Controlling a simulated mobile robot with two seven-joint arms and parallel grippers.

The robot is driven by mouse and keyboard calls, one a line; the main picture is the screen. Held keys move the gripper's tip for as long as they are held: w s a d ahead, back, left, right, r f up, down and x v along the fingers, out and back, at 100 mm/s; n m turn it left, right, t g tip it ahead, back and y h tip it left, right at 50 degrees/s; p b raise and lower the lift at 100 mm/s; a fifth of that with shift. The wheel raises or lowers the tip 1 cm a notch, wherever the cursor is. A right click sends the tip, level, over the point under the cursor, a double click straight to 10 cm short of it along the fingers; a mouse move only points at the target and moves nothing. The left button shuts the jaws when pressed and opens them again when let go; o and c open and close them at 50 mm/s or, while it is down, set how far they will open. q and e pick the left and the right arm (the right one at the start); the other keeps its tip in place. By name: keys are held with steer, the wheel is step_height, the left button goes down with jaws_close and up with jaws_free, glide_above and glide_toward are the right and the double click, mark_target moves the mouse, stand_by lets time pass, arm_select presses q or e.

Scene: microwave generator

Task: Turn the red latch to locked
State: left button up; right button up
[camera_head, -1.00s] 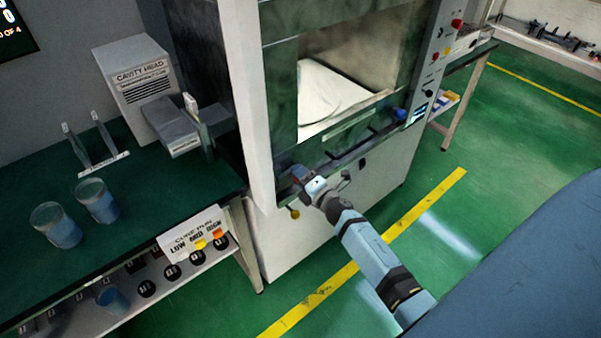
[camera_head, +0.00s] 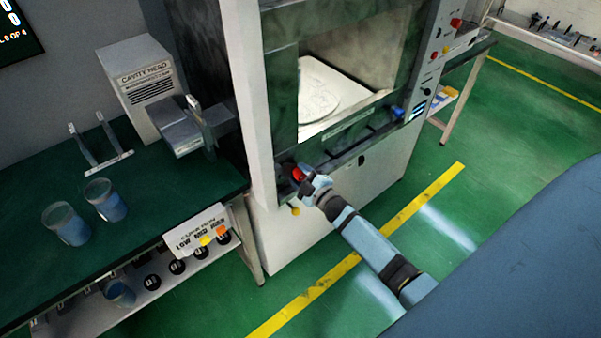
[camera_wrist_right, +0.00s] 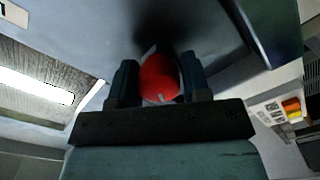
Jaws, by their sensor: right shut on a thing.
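The red latch (camera_head: 298,174) is on the lower left front of the large cabinet (camera_head: 279,110), below its chamber opening. In the right wrist view the latch (camera_wrist_right: 160,78) is a rounded red knob between two dark fingers. My right gripper (camera_head: 303,179) is shut on it, with a finger on each side in the wrist view (camera_wrist_right: 158,84). The latch's base and any lock marking are hidden. My left gripper is not in view.
A yellow knob (camera_head: 295,211) sits just below the latch. A green bench (camera_head: 150,215) at left holds two blue cups, a metal stand and the cavity head box (camera_head: 148,85). The green floor in front of the cabinet is clear.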

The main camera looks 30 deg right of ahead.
steer(key=shift+o, duration=0.2)
steer(key=shift+w+r+m, duration=0.1)
steer(key=shift+r+m, duration=0.05)
steer(key=shift+m, duration=0.55)
steer(key=shift+m, duration=0.3)
steer(key=o, duration=0.8)
steer(key=shift+r, duration=0.1)
